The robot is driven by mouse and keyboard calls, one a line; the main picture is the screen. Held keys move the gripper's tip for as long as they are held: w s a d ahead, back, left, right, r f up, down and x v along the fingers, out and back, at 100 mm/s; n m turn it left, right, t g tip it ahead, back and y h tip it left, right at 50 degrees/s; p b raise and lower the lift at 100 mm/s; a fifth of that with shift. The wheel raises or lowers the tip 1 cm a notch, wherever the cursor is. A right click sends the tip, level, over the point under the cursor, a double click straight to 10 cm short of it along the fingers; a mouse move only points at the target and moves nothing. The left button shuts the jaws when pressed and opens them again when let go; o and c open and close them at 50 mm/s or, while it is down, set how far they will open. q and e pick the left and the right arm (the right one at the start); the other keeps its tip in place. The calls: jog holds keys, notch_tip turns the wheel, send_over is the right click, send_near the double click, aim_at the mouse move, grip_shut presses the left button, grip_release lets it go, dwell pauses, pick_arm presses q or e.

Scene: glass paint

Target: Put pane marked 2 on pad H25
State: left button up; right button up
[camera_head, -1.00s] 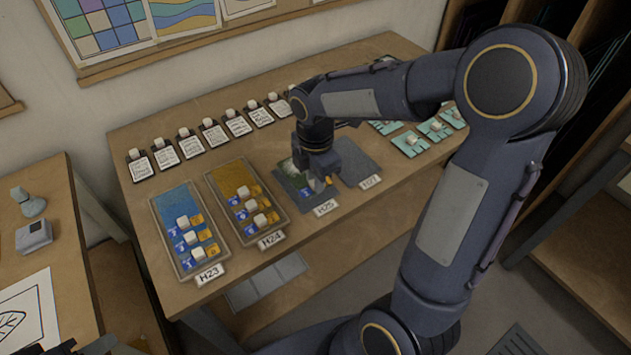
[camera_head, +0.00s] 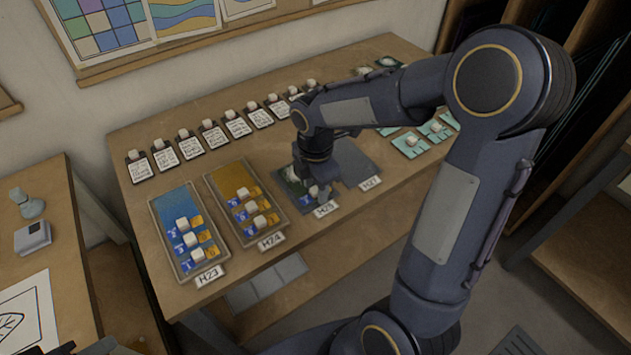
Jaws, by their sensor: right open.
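Pad H25 is the dark pad (camera_head: 297,193) behind the H25 label (camera_head: 326,208). My right gripper (camera_head: 320,192) is low over its front part, pointing down and open. The gripper and wrist hide much of this pad. A small blue patch shows beside the fingers and a pale greenish patch near the pad's back left, but I cannot tell what is between the fingers. Teal panes with white knobs (camera_head: 409,145) lie to the right on the table; their numbers are too small to read, so I cannot pick out the pane marked 2. My left gripper is not in view.
Tray H23 (camera_head: 166,233) and tray H24 (camera_head: 224,204) stand to the left with knobbed pieces in them. Pad H27 (camera_head: 362,165) is bare where visible, just right of H25. Several white labelled cards with knobs (camera_head: 212,133) line the back of the table.

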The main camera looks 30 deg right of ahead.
notch_tip(320, 180, up, 11)
jog(key=s+a+m+t+y, duration=0.2)
jog(key=s+m, duration=0.6)
jog(key=m, duration=0.2)
jog(key=s+a+f+m+t+y, duration=0.1)
jog(key=s+a+m+t, duration=0.1)
jog(key=s+m, duration=0.7)
jog(key=shift+f+m+t+y+p, duration=0.2)
jog(key=shift+m+t+y+p, duration=0.15)
jog(key=shift+m+t, duration=0.45)
